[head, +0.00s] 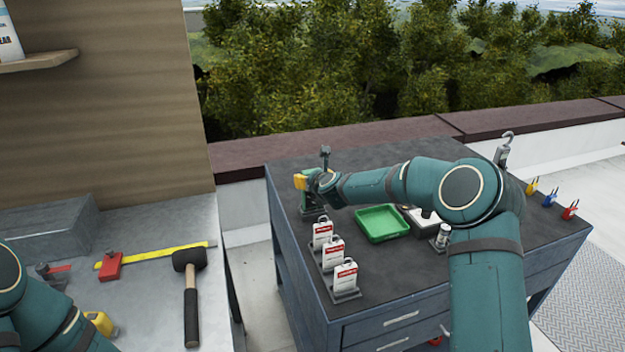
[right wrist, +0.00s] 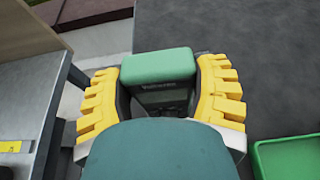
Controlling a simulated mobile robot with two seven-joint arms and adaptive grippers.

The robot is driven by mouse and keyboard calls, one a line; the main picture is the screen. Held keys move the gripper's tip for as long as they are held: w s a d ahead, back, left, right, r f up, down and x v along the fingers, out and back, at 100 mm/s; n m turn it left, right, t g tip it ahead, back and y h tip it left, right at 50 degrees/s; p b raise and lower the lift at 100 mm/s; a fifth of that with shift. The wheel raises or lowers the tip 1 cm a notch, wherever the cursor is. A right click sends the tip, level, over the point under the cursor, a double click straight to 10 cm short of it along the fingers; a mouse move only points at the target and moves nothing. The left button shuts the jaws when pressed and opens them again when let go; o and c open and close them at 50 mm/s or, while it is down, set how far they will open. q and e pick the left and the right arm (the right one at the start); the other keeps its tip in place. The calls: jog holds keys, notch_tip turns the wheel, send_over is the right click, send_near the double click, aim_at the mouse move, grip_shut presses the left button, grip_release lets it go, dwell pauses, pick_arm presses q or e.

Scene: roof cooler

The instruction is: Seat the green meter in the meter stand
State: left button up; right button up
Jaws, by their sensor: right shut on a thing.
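The green meter (right wrist: 158,64) is between the yellow-padded fingers of my right gripper (right wrist: 160,92) in the right wrist view. The gripper is shut on it, and the meter's green top end and dark face show; my own wrist hides its lower part. In the head view my right gripper (head: 305,182) is at the far left corner of the dark workbench, and the meter is mostly hidden there. A dark stand-like piece (head: 312,211) shows just under the gripper, probably the meter stand. I cannot tell whether the meter touches it.
A green tray (head: 382,223) lies right of the gripper. Several white-and-red tags (head: 333,252) stand along the bench's left edge. A metal table (head: 150,285) at left holds a mallet (head: 190,290) and a yellow rule (head: 165,252). A gap separates table and bench.

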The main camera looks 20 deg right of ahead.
jog(key=shift+f+b, duration=0.15)
jog(key=shift+b, duration=0.35)
dwell(0.8)
jog(key=o, duration=1.4)
jog(key=shift+s, duration=0.1)
